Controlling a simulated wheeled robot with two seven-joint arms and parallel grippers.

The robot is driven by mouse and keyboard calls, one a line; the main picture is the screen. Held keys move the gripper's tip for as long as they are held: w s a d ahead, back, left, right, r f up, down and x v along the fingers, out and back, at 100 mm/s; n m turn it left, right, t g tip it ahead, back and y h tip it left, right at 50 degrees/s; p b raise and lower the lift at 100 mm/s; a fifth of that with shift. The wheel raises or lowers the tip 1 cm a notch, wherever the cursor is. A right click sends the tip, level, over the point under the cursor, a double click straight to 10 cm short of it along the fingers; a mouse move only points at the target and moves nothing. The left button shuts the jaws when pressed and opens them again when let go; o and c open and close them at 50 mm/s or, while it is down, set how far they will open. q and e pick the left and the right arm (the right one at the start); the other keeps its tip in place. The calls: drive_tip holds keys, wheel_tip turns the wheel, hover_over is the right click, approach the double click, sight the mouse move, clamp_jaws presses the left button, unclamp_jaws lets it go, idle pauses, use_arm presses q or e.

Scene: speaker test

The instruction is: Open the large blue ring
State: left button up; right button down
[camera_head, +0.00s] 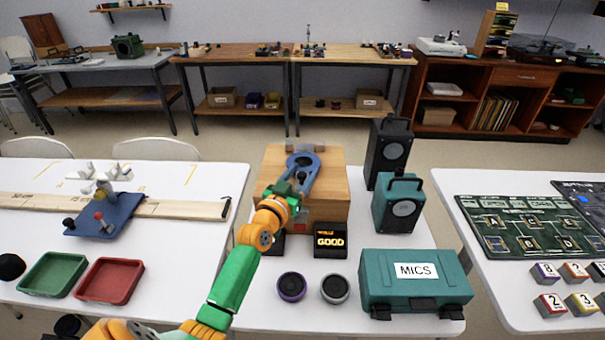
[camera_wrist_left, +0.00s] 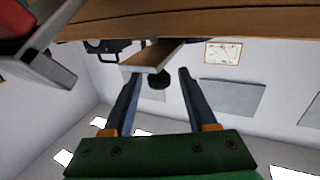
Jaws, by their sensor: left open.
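A blue ring-shaped part (camera_head: 316,161) shows at the top of a wooden box (camera_head: 335,185) on the middle table. My left gripper (camera_head: 302,178) is in front of the box, close to this blue part. Its fingers overlap the blue part, so I cannot tell whether they touch it. In the left wrist view the left gripper (camera_wrist_left: 158,73) is open, its two dark fingers apart with nothing clamped between them. A small dark round thing (camera_wrist_left: 157,83) shows beyond the fingers. The blue ring cannot be made out there. My right gripper is not in view.
A black speaker (camera_head: 388,150) and a teal speaker (camera_head: 398,204) stand right of the box. A teal MICS case (camera_head: 415,283), a GOOD sign (camera_head: 330,240), a purple-rimmed round part (camera_head: 291,287) and a grey-rimmed one (camera_head: 335,289) are nearer. Side tables flank the middle one.

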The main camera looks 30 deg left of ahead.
use_arm(q)
drive_tip(key=shift+w, duration=0.2)
drive_tip(key=shift+s, duration=0.15)
clamp_jaws()
idle(1.2)
